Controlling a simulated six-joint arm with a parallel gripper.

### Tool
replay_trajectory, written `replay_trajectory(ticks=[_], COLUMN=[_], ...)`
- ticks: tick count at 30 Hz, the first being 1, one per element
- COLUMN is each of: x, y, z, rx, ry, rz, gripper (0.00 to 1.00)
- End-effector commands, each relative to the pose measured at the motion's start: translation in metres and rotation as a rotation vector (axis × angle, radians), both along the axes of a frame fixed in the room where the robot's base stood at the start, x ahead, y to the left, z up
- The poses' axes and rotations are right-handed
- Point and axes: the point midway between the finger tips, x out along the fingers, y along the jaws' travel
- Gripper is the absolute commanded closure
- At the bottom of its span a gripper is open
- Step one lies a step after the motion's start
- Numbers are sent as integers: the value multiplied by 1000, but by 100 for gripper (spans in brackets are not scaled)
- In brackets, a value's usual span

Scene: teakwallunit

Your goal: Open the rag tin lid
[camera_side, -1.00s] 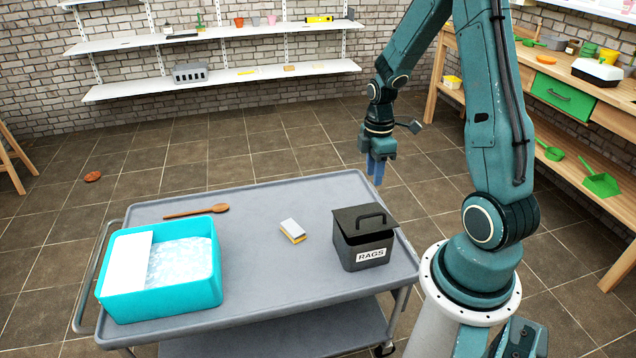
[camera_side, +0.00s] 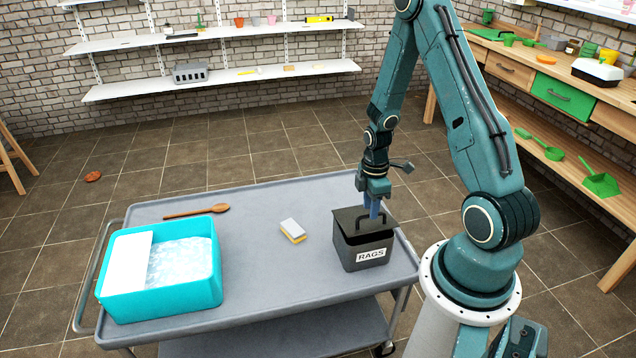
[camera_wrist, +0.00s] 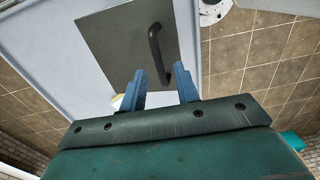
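The rag tin (camera_side: 362,252) is a dark grey box with a white RAGS label, standing upright near the right end of the grey trolley. Its flat lid (camera_side: 348,217) lies on top and carries a dark arched handle (camera_wrist: 155,50). My gripper (camera_side: 373,212) points down at the handle from above, at its right part in the side view. In the wrist view the two blue fingers (camera_wrist: 162,88) are spread apart with a gap between them. The near end of the handle shows close to that gap. Whether a finger touches the handle cannot be told.
On the trolley top (camera_side: 260,275) are a teal tub (camera_side: 170,295), a wooden spoon (camera_side: 200,212) and a yellow and white sponge (camera_side: 292,231). The trolley top between tub and tin is mostly clear. A wooden workbench (camera_side: 500,70) stands at the right.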

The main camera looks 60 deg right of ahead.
Motion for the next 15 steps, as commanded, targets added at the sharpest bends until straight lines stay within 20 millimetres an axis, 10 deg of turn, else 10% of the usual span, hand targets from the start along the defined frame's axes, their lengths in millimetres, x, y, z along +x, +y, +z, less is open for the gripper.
replay_trajectory(ticks=[15], x=[0], y=[0], z=[-13], rx=[-1], ry=[-1], rz=[0], gripper=[69])
